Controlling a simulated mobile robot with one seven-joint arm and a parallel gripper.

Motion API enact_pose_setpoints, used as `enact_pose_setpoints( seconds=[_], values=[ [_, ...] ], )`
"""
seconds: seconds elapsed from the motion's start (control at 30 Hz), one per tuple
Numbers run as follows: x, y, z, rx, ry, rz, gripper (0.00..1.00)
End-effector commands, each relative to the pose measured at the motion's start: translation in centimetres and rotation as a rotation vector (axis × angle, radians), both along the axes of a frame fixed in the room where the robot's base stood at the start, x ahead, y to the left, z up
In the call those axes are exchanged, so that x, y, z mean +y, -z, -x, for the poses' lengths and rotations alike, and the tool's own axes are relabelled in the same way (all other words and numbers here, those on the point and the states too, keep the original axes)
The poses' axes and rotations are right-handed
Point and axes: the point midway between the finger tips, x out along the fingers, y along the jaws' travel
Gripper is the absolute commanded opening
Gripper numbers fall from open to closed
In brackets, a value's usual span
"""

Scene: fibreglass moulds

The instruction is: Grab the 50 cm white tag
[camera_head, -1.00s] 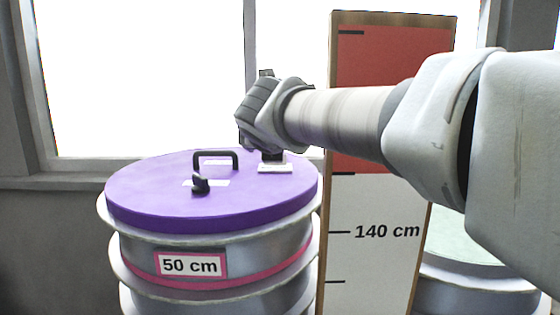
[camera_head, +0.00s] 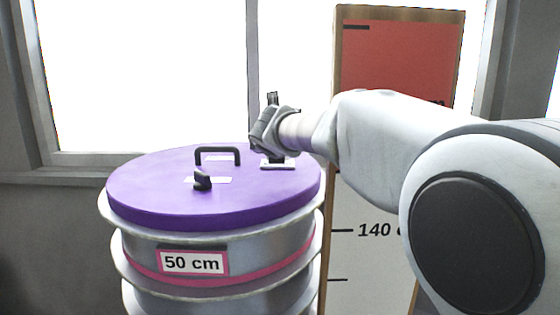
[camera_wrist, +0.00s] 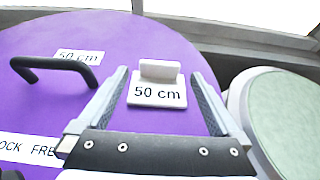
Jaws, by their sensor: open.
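The white tag (camera_wrist: 157,92) reads "50 cm" and has a raised white grip block at its far side. It lies on the purple lid (camera_wrist: 150,30) of the metal drum. In the wrist view it sits between and just beyond the two spread fingers of my open gripper (camera_wrist: 164,85), nothing held. In the head view the tag (camera_head: 280,163) shows near the right rim of the lid (camera_head: 150,190), partly under my gripper (camera_head: 272,150), whose fingertips are hard to make out there.
A black handle (camera_head: 217,150) and a black knob (camera_head: 202,179) stand on the lid left of the tag. A flat "50 cm" label (camera_wrist: 78,57) lies behind the handle. A tall measuring board (camera_head: 365,200) stands right of the drum. A pale green lid (camera_wrist: 285,120) is at right.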

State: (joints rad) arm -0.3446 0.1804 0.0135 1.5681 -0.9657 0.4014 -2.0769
Motion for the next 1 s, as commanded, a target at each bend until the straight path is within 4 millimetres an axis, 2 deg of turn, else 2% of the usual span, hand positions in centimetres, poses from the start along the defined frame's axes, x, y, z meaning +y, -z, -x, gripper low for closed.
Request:
enact_pose_setpoints(
  seconds=[0.13, 0.4, 0.73, 0.77, 1.0],
  values=[
    [0.0, 0.7, -0.9, 0.002, 0.001, 0.001, 1.0],
    [0.1, 2.2, -4.1, 0.002, 0.0, 0.001, 1.0],
    [0.1, 2.5, -4.7, 0.0, 0.0, 0.0, 1.0],
    [0.1, 2.5, -4.7, 0.0, 0.0, 0.0, 0.98],
    [0.1, 2.5, -4.7, 0.0, 0.0, 0.0, 0.55]
  ],
)
